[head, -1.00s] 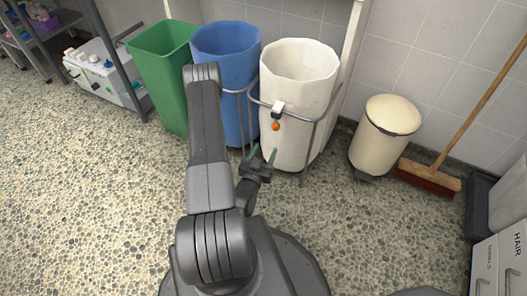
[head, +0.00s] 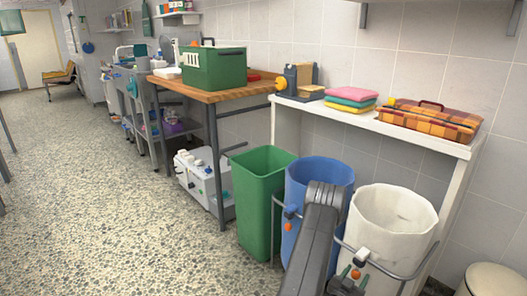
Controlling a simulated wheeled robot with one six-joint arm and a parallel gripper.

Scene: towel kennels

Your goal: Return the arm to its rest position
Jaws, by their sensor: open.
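My arm rises from the bottom edge of the head view, in front of the blue bin (head: 303,190). My gripper (head: 350,272) shows low in the picture, in front of the white bin (head: 395,225). Its two greenish fingertips stand apart, and I see nothing between them. The rest of the gripper is cut off by the bottom edge. My arm hides part of the blue bin.
A green bin (head: 258,200) stands left of the blue one. Behind are a white shelf table (head: 375,127) with folded towels (head: 351,94) and a wooden-topped table (head: 190,92) with a green crate (head: 213,70). Open floor (head: 90,200) lies at left.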

